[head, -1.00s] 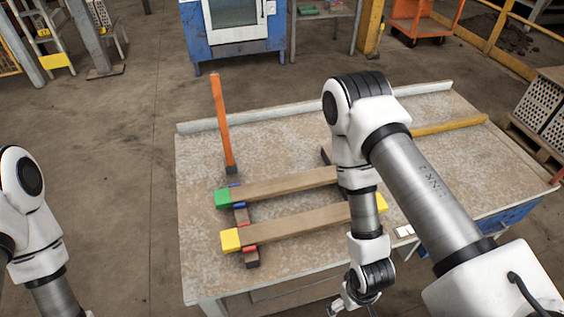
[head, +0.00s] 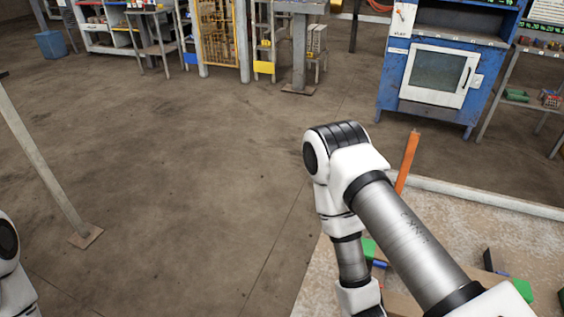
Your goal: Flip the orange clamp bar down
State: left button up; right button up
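The orange clamp bar (head: 408,162) stands upright, leaning slightly, at the far side of the worktable (head: 460,222). Its lower end is hidden behind my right arm. A green block (head: 369,248) at the end of a wooden beam shows just past my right arm, and another green block (head: 523,290) is at the lower right. My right arm crosses in front of the fixture, but its gripper is below the frame. Only a bit of my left arm shows at the lower left edge; its gripper is out of view.
A light raised rail (head: 490,198) runs along the table's far edge. A blue machine (head: 438,70) stands behind the table, with a shelf to its right. A slanted grey post (head: 40,160) stands at the left. The floor (head: 200,170) between the post and table is clear.

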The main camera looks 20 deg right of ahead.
aim_at(411, 148)
jog(key=i+j, duration=0.2)
jog(key=i, duration=0.2)
jog(key=i+j, duration=0.2)
jog(key=i, duration=0.2)
jog(key=i+j+u, duration=0.1)
jog(key=i, duration=0.3)
jog(key=i+j, duration=0.25)
jog(key=i, duration=0.2)
jog(key=i+l+z, duration=0.2)
jog(key=i+z, duration=0.2)
jog(key=i, duration=0.15)
jog(key=i+z, duration=0.45)
jog(key=i+j+z, duration=0.15)
jog(key=i+z, duration=0.25)
jog(key=i, duration=0.25)
jog(key=i+z, duration=0.25)
jog(key=z, duration=0.15)
jog(key=i+j+z, duration=0.1)
jog(key=z, duration=0.35)
jog(key=i+j+z, duration=0.25)
jog(key=z, duration=0.15)
jog(key=i+j+z, duration=0.2)
jog(key=z, duration=0.2)
jog(key=i+j+z, duration=0.1)
jog(key=j+z, duration=0.2)
jog(key=z, duration=1.85)
